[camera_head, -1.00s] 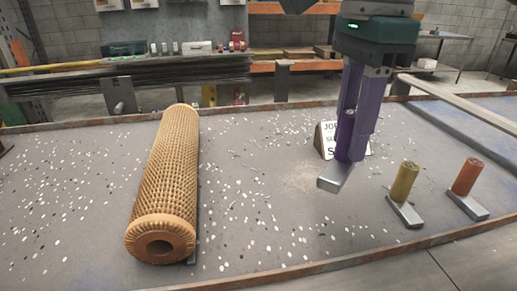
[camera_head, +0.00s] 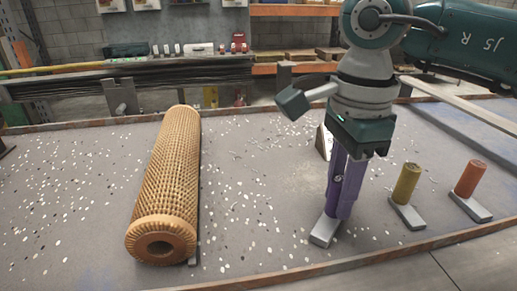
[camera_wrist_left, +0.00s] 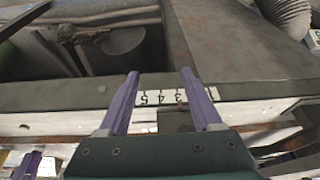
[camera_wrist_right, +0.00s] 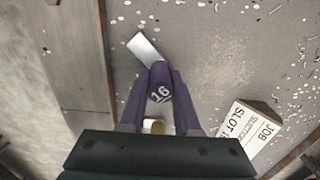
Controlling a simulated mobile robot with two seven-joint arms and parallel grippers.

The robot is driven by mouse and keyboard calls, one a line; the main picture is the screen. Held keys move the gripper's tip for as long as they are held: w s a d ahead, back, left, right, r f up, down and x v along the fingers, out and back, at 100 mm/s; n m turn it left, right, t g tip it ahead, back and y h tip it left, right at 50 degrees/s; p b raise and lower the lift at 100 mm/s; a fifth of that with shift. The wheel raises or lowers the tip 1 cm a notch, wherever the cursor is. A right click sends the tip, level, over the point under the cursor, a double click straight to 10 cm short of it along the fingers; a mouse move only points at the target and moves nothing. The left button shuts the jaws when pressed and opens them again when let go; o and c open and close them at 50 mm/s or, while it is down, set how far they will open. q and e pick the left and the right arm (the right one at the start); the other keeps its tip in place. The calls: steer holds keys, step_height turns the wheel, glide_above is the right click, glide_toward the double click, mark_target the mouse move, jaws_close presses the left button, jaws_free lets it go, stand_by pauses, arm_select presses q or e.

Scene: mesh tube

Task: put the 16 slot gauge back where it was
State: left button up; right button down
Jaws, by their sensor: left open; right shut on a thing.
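My right gripper (camera_head: 337,208) is shut on the purple 16 slot gauge. The gauge's pale metal foot (camera_head: 324,231) points toward the front left, at or very near the table surface; I cannot tell if it touches. In the right wrist view the gauge's round top (camera_wrist_right: 160,93) reads 16 between the fingertips. The yellow gauge (camera_head: 406,184) and the orange gauge (camera_head: 468,178) stand upright to its right, each on a flat foot. A job sign (camera_head: 322,142) is mostly hidden behind my right gripper; the right wrist view shows JOB and SLOT on it. My left gripper (camera_wrist_left: 160,73) is open and empty.
A tan mesh tube (camera_head: 166,180) lies on the table to the left. The table's raised front rim (camera_head: 390,249) runs close by the gauge's foot. Small light chips are scattered on the table. The surface between tube and gauge is otherwise clear.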

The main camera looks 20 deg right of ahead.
steer(key=c, duration=0.6)
jaws_free()
step_height(320, 180, up, 12)
steer(key=shift+r, duration=0.15)
